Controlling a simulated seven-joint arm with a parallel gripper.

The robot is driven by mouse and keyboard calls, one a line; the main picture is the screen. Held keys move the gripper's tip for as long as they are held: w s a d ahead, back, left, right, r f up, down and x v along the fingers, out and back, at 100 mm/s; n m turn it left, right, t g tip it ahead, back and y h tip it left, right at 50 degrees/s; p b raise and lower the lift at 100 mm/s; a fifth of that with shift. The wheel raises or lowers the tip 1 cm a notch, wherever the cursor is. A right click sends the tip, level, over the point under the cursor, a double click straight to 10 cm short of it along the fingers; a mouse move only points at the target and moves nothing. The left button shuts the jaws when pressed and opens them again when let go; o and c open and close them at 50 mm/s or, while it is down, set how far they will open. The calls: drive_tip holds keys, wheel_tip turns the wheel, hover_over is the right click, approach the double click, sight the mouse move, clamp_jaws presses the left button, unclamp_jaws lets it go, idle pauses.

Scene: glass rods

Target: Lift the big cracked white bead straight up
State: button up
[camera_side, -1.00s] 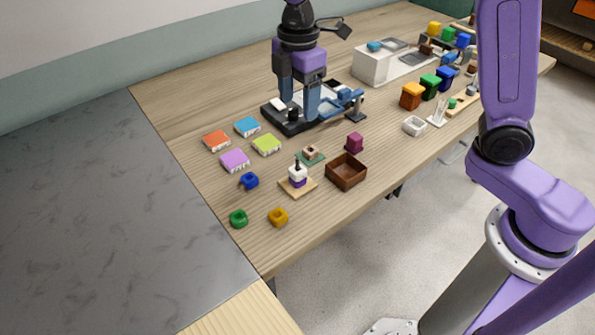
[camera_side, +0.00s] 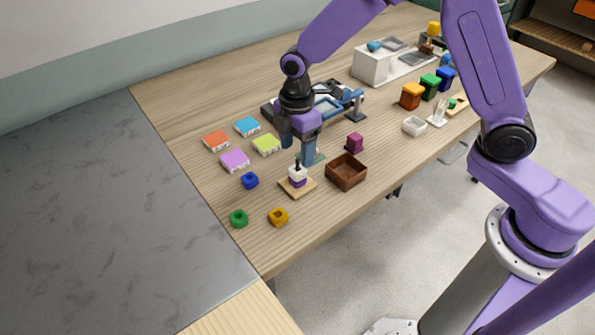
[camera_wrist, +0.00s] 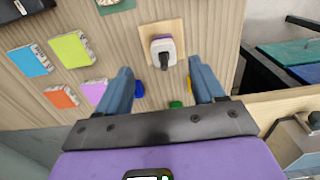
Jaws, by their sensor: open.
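The white bead (camera_side: 298,172) sits on an upright dark peg, above a purple bead (camera_side: 298,183), on a small wooden base (camera_side: 285,189). It also shows in the wrist view (camera_wrist: 161,46), at the top centre. I cannot make out a crack at this size. My gripper (camera_side: 298,150) points down with its fingers apart and empty, close behind and above the peg. In the wrist view the bead lies just beyond the gap between my fingertips (camera_wrist: 160,68), not between them.
A brown open box (camera_side: 346,172) and a magenta cube (camera_side: 354,142) stand right of the peg. A blue piece (camera_side: 250,181), a green ring (camera_side: 238,218) and a yellow ring (camera_side: 279,217) lie left and in front. Several coloured tiles, including a purple one (camera_side: 235,160), lie further left.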

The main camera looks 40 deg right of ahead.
sight(298, 163)
drive_tip(key=f, duration=0.5)
drive_tip(key=shift+s+a, duration=0.1)
drive_tip(key=shift+s, duration=0.15)
drive_tip(key=shift+r, duration=0.1)
drive_tip(key=c, duration=1.1)
drive_tip(key=shift+r, duration=0.1)
wheel_tip(298, 163, up, 10)
drive_tip(key=shift+f, duration=0.1)
